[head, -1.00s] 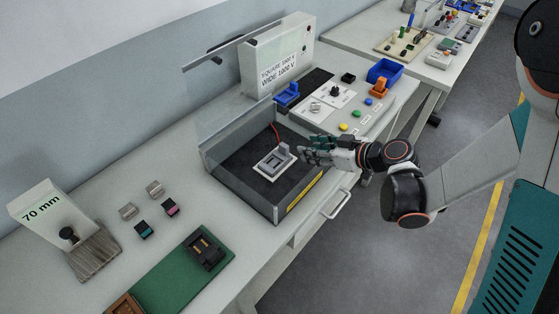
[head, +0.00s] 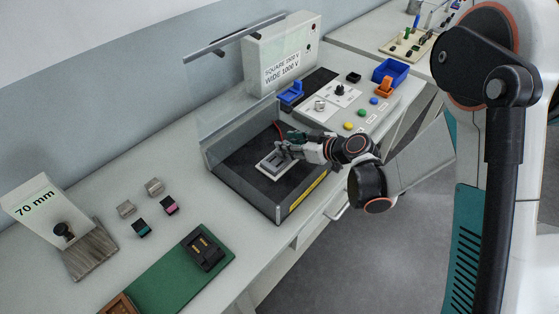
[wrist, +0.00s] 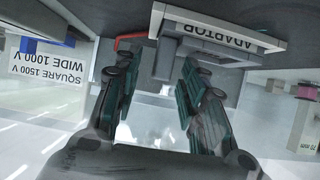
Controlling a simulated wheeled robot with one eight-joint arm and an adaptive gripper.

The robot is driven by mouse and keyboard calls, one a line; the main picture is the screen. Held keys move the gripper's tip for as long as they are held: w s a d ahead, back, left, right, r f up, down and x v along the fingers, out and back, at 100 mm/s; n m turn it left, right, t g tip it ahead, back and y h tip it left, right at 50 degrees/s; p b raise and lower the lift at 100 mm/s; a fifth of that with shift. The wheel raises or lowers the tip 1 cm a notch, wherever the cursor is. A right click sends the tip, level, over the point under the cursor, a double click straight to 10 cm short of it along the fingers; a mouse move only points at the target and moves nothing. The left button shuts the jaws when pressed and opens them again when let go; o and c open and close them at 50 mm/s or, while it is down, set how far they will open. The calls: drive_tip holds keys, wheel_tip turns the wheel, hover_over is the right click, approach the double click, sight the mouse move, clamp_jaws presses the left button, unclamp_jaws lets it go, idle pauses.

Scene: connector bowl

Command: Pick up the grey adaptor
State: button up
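The grey adaptor (head: 283,154) stands on a pale base plate (head: 268,170) inside the dark open-fronted test box, partly hidden by my gripper in the head view. In the wrist view its grey upright (wrist: 166,66) shows between my fingers, beside the plate labelled ADAPTOR (wrist: 225,34). My gripper (head: 291,150) reaches in from the right at the adaptor. In the wrist view my gripper (wrist: 158,72) has its two dark green fingers apart, on either side of the grey upright. A gap shows on the left side; contact on the right is unclear.
The box has a clear raised cover (head: 235,38) and a low front wall (head: 285,212). A red wire (wrist: 130,40) runs close to one finger. A control panel (head: 345,105) stands right. Small blocks (head: 153,187) and a green mat (head: 175,280) lie left.

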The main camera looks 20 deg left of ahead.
drive_tip(key=shift+c, duration=0.5)
clamp_jaws()
drive_tip(key=shift+r, duration=0.15)
